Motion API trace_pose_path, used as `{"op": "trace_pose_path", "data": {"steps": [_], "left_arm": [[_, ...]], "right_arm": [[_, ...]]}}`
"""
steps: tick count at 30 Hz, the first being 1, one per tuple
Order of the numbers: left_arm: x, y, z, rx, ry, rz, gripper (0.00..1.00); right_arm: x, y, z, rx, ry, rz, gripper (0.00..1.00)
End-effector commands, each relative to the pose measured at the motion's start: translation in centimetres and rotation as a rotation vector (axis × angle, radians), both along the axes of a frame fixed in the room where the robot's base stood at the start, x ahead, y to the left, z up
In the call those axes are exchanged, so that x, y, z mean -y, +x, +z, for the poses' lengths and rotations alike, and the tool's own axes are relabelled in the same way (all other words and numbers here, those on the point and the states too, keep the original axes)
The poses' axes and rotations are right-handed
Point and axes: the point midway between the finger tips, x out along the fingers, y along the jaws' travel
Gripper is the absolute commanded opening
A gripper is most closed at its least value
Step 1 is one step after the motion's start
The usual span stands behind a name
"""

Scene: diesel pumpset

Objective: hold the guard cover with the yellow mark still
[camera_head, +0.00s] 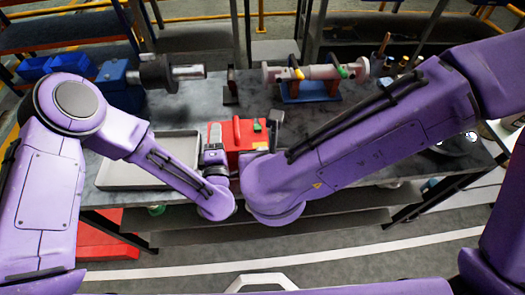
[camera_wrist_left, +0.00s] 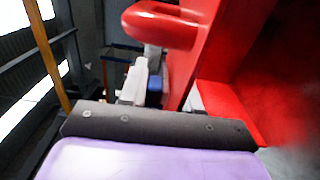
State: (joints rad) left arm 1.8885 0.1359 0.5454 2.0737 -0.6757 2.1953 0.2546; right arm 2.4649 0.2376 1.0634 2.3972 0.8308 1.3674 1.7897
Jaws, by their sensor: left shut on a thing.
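The red guard cover (camera_head: 223,130) stands on the bench between my two arms, with a raised handle on top and a small green patch near its right side. I cannot make out a clear yellow mark on it. My left gripper (camera_head: 213,148) is at its left side, shut on the cover; the exact contact is hard to see. In the left wrist view the cover (camera_wrist_left: 212,60) fills the right, with a rounded red handle at the top. My right gripper (camera_head: 276,122) is at the cover's right side; its jaw opening is too small to judge.
A grey tray (camera_head: 125,183) lies left of the cover. A dark motor with a shaft (camera_head: 187,72) stands behind it. A pale cylinder with yellow and green bands (camera_head: 318,72) sits on a blue stand (camera_head: 308,97). Grey bench top (camera_head: 205,103) shows between them.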

Motion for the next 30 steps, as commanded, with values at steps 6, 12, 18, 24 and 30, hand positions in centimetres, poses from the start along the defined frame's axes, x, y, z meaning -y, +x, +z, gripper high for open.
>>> {"op": "trace_pose_path", "data": {"steps": [6, 12, 18, 24, 30], "left_arm": [[0.0, 0.0, 0.1, 0.001, -0.002, 0.0, 0.62], [0.0, 0.0, 0.0, 0.001, -0.001, 0.001, 0.62], [0.3, -1.5, 0.0, 0.0, 0.0, -0.005, 0.62], [0.5, -6.7, 0.0, -0.001, 0.004, -0.01, 0.62], [0.7, -10.7, 0.0, 0.0, 0.0, -0.006, 0.62]], "right_arm": [[0.0, 0.0, 0.0, 0.0, 0.0, 0.0, 0.0], [0.0, 0.0, 0.0, 0.0, 0.0, 0.0, 0.0], [0.0, 0.0, 0.0, 0.0, 0.0, 0.0, 0.0], [0.0, 0.0, 0.0, 0.0, 0.0, 0.0, 0.0], [0.0, 0.0, 0.0, 0.0, 0.0, 0.0, 0.0]]}}
